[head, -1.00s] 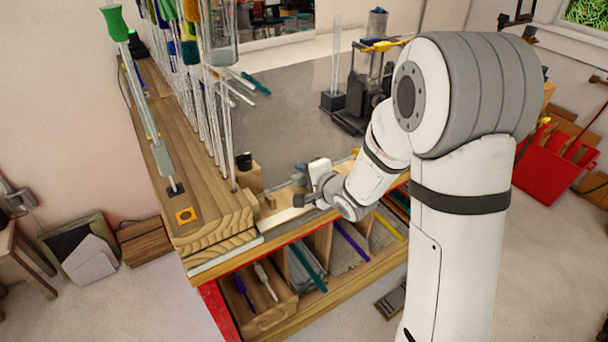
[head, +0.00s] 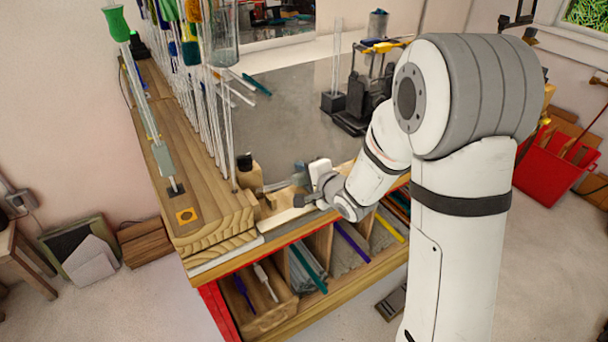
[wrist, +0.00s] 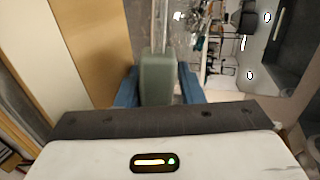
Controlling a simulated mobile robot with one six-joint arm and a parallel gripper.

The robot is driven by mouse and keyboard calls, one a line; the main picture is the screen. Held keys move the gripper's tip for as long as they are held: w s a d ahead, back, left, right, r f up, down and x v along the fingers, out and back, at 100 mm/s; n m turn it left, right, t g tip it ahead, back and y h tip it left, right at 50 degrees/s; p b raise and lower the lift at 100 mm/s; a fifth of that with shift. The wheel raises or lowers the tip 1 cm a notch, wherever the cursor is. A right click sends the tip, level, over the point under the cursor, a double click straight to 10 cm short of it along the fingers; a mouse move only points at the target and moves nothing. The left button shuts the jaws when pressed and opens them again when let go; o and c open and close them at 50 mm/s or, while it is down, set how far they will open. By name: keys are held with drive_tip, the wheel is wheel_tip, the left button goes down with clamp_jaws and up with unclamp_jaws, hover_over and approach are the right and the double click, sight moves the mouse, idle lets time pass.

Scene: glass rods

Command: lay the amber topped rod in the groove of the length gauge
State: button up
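In the wrist view my gripper (wrist: 158,88) has its blue fingers closed on the two sides of a grey-green block (wrist: 158,75). A clear glass rod (wrist: 161,25) runs on from the block, away from me. The rod's coloured top is not in view, so I cannot tell whether it is amber. In the head view my gripper (head: 308,196) is low at the front edge of the bench, beside pale wooden pieces (head: 282,212). The held rod is hard to make out there. I cannot clearly identify the length gauge or its groove.
A dark stand (head: 333,101) and a burner-like device (head: 368,88) stand further back. Grey bench top (head: 290,115) is largely clear. Cubbies hold coloured rods below.

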drive_tip(key=shift+s+d+f, duration=0.15)
drive_tip(key=shift+s+f, duration=0.15)
drive_tip(key=shift+f, duration=0.25)
drive_tip(key=v, duration=0.4)
drive_tip(key=r+v, duration=0.1)
drive_tip(key=v, duration=0.2)
drive_tip(key=shift+d+r+b, duration=0.1)
drive_tip(key=shift+d+b, duration=0.05)
drive_tip(key=shift+b, duration=0.2)
drive_tip(key=shift+d+r, duration=0.1)
drive_tip(key=s+d+r+n+g+h, duration=0.1)
drive_tip(key=s+d+r+n+h, duration=0.1)
drive_tip(key=s+d+n+h, duration=0.3)
drive_tip(key=s+d+r+g+h, duration=0.1)
drive_tip(key=s+d+r+h, duration=0.15)
drive_tip(key=d, duration=0.45)
drive_tip(key=s+r+n+g, duration=0.1)
drive_tip(key=s+n+g, duration=0.4)
drive_tip(key=s, duration=0.9)
drive_tip(key=shift+s+d+r+n+g, duration=0.2)
drive_tip(key=shift+s+d+n+g, duration=0.15)
drive_tip(key=shift+n, duration=0.25)
